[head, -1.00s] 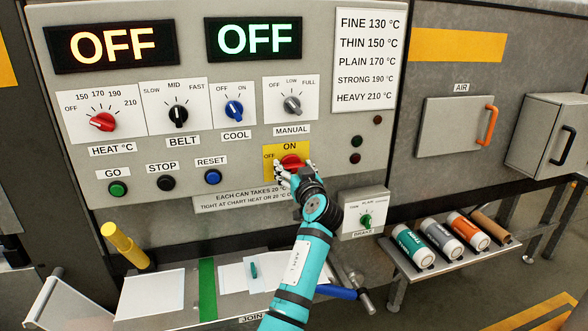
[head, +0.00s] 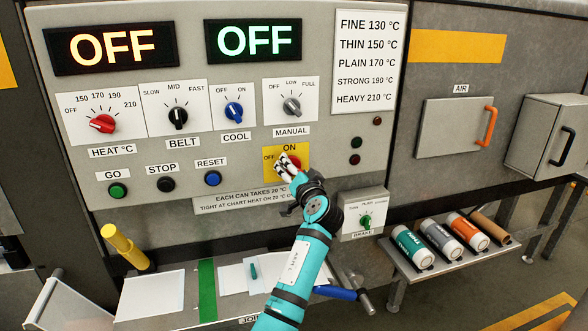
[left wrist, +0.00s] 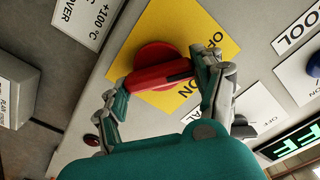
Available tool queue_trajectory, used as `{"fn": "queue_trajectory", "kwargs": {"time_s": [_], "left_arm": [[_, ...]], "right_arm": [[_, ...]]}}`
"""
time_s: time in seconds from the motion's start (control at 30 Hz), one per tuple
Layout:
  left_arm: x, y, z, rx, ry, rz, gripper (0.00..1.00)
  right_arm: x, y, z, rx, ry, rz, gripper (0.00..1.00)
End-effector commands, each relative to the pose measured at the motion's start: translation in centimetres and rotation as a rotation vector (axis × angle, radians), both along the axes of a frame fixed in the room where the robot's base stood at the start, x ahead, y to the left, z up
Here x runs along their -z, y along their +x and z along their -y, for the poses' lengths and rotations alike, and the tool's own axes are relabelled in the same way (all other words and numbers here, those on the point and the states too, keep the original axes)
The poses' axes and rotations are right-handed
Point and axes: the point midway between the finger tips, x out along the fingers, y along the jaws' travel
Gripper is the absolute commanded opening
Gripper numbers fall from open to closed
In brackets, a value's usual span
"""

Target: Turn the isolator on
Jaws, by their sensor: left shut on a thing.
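The isolator is a red rotary knob (head: 297,163) on a yellow plate (head: 271,174) marked OFF and ON. In the left wrist view its red bar handle (left wrist: 150,78) lies between the two fingers. My left gripper (head: 287,165) is shut on this handle, with one finger at each end. It also shows in the left wrist view (left wrist: 160,82). In the head view the fingers cover much of the knob. A dark line marks one end of the handle, beside a finger; its exact setting is hard to tell. My right gripper is out of view.
The MANUAL knob (head: 292,105) sits just above, and the blue COOL knob (head: 234,110) is up to the left. The RESET button (head: 213,178) is to the left. The brake box (head: 364,213) is close below right. Two displays both read OFF.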

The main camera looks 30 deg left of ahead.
Motion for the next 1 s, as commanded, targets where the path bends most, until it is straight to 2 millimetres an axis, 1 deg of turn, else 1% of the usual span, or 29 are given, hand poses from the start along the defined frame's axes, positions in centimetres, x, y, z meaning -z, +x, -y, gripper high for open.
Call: {"fn": "queue_trajectory", "kwargs": {"time_s": [0.23, 0.6, 1.0], "left_arm": [[-0.1, 0.1, 0.1, 0.002, 0.154, -0.182, 0.36], [0.0, 0.1, 0.2, 0.002, 0.38, -0.447, 0.36], [0.3, 0.2, 0.2, 0.003, 0.559, -0.658, 0.36]], "right_arm": [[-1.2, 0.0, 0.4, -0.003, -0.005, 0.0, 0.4], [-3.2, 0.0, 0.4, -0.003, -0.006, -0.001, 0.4], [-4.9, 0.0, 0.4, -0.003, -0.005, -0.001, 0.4]]}}
